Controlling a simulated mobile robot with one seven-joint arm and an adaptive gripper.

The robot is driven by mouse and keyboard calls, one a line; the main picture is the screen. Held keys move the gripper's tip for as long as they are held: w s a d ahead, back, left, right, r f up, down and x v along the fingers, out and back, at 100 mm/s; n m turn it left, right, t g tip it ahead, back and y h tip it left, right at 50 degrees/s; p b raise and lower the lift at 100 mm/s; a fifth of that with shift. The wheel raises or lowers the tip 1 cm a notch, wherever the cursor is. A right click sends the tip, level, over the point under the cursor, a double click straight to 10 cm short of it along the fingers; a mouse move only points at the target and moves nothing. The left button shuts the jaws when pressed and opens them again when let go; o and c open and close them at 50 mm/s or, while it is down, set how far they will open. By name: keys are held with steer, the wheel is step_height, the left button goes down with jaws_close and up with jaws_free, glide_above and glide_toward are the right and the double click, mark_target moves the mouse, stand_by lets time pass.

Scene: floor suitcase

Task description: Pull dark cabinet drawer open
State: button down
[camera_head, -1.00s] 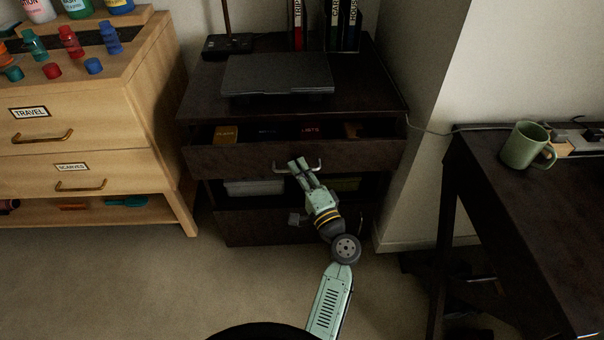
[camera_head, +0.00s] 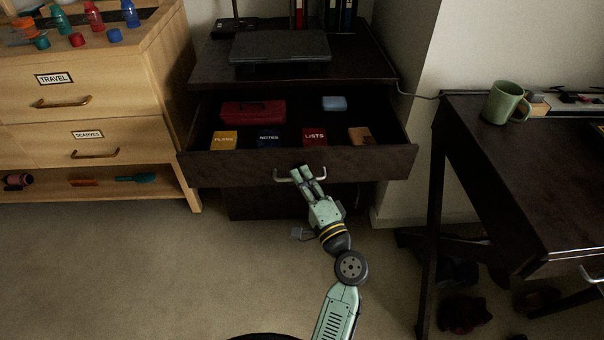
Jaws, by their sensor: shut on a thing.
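The dark cabinet (camera_head: 345,66) stands against the wall in the middle of the view. Its top drawer (camera_head: 235,172) is pulled well out, and its inside shows. My gripper (camera_head: 302,175) is shut on the silver bar handle (camera_head: 282,178) at the middle of the drawer front. In the drawer lie a red case (camera_head: 252,112), a light blue item (camera_head: 334,103), and small books marked PLANS (camera_head: 224,140), NOTES (camera_head: 270,139) and LISTS (camera_head: 314,138), with a tan one (camera_head: 360,137). The lower part of the cabinet is mostly hidden behind the open drawer.
A closed laptop (camera_head: 280,47) and several binders sit on the cabinet. A light wooden dresser (camera_head: 120,108) with bottles stands close on the left. A dark desk (camera_head: 520,160) with a green mug (camera_head: 503,102) is on the right.

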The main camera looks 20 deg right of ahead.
steer(key=shift+s+a, duration=0.15)
steer(key=shift+s, duration=0.6)
steer(key=shift+s+a, duration=0.15)
steer(key=shift+s, duration=0.55)
steer(key=c, duration=2)
jaws_free()
